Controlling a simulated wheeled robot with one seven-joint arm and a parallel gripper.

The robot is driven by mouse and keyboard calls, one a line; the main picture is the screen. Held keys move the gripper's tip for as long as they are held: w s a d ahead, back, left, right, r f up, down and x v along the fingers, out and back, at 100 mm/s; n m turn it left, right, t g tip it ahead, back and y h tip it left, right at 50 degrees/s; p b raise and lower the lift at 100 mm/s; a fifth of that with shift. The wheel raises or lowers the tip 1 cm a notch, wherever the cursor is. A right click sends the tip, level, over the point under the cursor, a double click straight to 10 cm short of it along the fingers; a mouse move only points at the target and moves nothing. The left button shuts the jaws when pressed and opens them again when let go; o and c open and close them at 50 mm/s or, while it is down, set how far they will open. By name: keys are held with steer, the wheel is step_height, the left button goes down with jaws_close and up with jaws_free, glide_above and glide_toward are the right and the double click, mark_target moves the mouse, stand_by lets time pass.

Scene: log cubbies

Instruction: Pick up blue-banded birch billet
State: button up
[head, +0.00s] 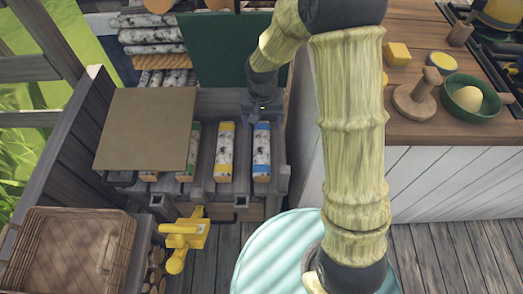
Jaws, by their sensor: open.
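The blue-banded birch billet (262,152) has white, dark-flecked bark and a blue band near each end. It lies lengthwise, rightmost in a row on the grey wooden rack. The yellow-banded billet (225,148) lies to its left, and a green-banded billet (190,152) lies farther left, partly under a brown board. My gripper (260,113) is open, at the far end of the blue-banded billet and pointing down. It appears above the billet and empty. Its small dark fingers are hard to make out, and any contact with the billet cannot be told.
A brown board (145,125) covers the rack's left part. A dark green panel (222,50) stands behind, near my arm. Stacked logs (150,35) fill cubbies at the back left. A wooden counter (420,125) with a green bowl (472,100) is at right. A wicker basket (65,250) sits front left.

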mark_target(262, 147)
step_height(262, 147, down, 10)
steer(key=shift+r+b, duration=0.15)
steer(key=shift+b, duration=0.4)
step_height(262, 147, down, 5)
steer(key=shift+a+f+b, duration=0.1)
steer(key=shift+b, duration=0.25)
stand_by(0.3)
steer(key=c, duration=1.3)
step_height(262, 147, up, 10)
steer(key=shift+r+p, duration=0.1)
steer(key=shift+p, duration=0.6)
